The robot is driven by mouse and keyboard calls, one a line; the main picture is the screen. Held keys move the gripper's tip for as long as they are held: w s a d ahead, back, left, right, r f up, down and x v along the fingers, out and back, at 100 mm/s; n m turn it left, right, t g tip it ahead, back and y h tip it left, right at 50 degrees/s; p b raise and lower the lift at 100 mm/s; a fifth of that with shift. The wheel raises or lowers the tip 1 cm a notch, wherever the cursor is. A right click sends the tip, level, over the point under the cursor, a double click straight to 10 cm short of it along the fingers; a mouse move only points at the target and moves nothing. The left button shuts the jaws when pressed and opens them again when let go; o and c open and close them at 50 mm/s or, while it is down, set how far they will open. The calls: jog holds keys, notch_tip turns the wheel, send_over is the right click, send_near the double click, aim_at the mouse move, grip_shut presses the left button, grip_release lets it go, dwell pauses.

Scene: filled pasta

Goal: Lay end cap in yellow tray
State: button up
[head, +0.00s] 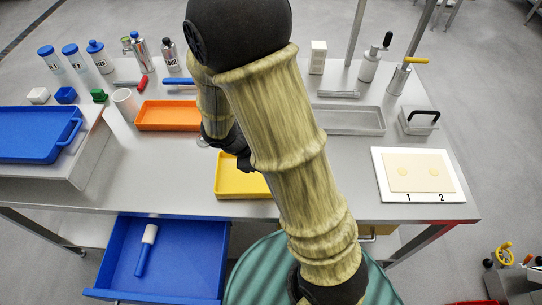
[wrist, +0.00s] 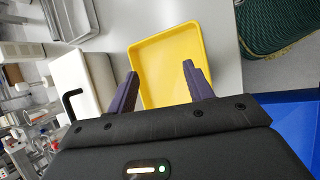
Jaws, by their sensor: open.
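The yellow tray (head: 232,190) lies near the front edge of the table, partly covered by my arm in the head view. In the wrist view the yellow tray (wrist: 170,55) shows between and beyond my fingers, and the part I see is empty. My gripper (wrist: 160,72) is open with nothing between its fingers, above or just short of the tray. In the head view my arm hides most of the gripper. I cannot make out an end cap for certain in either view.
An orange tray (head: 168,116) and a grey tray (head: 350,121) lie farther back. A white board (head: 418,193) marked 1 and 2 is at right. A blue drawer (head: 190,262) stands open in front, holding a white-headed mallet (head: 146,250). Bottles (head: 100,58) line the back left.

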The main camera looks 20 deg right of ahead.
jog(key=s+r+m+t+y, duration=0.1)
jog(key=s+r+m+y, duration=0.4)
jog(key=m, duration=0.7)
notch_tip(320, 180, up, 2)
jog(key=shift+a+m+t+y, duration=0.3)
jog(key=shift+t+y, duration=0.1)
jog(key=shift+y, duration=0.2)
jog(key=shift+s, duration=0.1)
